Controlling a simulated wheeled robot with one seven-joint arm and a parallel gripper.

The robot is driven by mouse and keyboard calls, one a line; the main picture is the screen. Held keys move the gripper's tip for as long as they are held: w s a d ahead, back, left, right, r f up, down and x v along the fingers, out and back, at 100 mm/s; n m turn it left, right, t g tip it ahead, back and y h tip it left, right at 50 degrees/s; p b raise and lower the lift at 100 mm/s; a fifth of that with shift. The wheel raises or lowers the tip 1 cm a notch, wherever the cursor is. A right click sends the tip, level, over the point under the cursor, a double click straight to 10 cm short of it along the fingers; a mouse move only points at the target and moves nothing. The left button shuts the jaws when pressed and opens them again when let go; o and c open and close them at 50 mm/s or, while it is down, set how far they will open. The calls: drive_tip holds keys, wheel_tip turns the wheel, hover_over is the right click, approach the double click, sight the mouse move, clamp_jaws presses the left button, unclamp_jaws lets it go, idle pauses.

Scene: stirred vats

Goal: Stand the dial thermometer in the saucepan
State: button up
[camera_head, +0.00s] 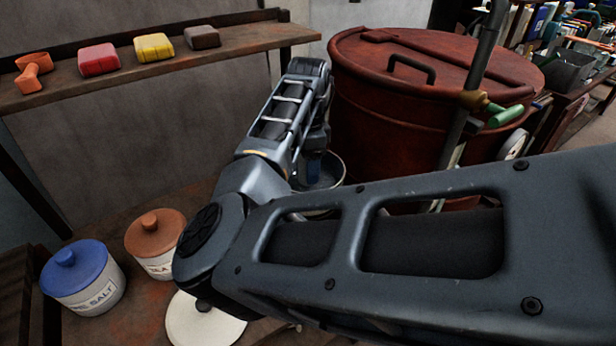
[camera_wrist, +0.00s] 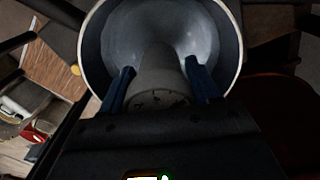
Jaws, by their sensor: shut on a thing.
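In the wrist view my gripper (camera_wrist: 160,92) has its two blue fingers closed on either side of the dial thermometer (camera_wrist: 159,99). The marked dial face is toward the camera, and the grey body runs away from me over the saucepan (camera_wrist: 236,40). The saucepan is a round metal vessel with a pale rim, and its inside fills the top of the wrist view. I cannot tell whether the thermometer touches its bottom. In the head view the saucepan (camera_head: 338,172) is partly hidden behind my arm, and the thermometer is hidden there.
A large red lidded vat (camera_head: 400,120) stands right behind the saucepan. A blue-lidded salt jar (camera_head: 88,287) and a brown-lidded jar (camera_head: 155,240) stand at the left, near a white disc (camera_head: 190,325). A shelf (camera_head: 125,82) with coloured blocks runs above.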

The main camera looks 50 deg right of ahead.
drive_tip(key=shift+f, duration=2)
drive_tip(key=o, duration=1.2)
drive_tip(key=shift+c, duration=0.2)
wheel_tip(320, 180, up, 12)
drive_tip(key=shift+r+b, duration=0.1)
drive_tip(key=shift+b, duration=0.2)
